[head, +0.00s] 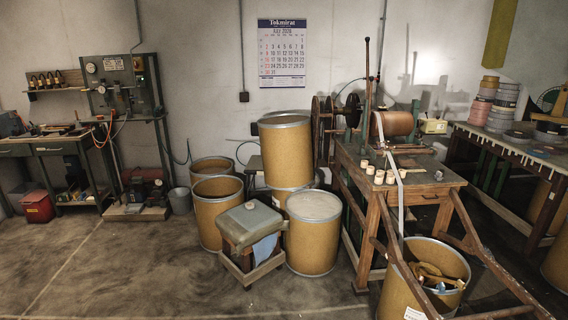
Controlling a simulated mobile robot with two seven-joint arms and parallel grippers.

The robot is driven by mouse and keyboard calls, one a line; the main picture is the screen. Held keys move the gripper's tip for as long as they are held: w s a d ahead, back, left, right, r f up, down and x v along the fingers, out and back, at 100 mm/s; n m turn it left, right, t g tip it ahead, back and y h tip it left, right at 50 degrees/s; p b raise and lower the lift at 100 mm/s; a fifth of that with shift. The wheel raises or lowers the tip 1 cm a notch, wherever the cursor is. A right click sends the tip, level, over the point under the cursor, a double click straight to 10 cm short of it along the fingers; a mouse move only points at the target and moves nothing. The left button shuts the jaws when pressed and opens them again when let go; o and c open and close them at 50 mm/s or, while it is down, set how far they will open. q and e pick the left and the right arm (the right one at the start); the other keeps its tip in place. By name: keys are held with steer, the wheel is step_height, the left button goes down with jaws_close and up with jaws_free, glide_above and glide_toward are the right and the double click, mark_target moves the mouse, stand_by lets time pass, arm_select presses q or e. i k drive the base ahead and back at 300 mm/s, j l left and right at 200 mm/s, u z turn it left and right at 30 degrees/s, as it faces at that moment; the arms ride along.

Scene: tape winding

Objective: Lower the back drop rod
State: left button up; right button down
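A winding machine stands on a wooden bench (425,172) right of centre. I cannot tell which part is the back drop rod. A brown roll (394,123) sits on the machine, with dark wheels (330,115) to its left. A pale tape (399,195) hangs from the machine down to an open drum (438,270) in front. Neither of my grippers is in view.
Fibre drums (314,245) and a small stool (250,226) stand left of the bench. Wooden beams (490,258) slope to the floor at right. A side table (515,139) holds stacked reels. The floor (130,270) at front left is clear.

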mark_target(372, 78)
steer(key=i+j+z, duration=0.1)
steer(key=i, duration=1.3)
steer(key=i+z, duration=0.25)
steer(key=i, duration=1.1)
steer(key=i+l+u, duration=0.1)
steer(key=i+u, duration=0.15)
steer(key=i, duration=0.9)
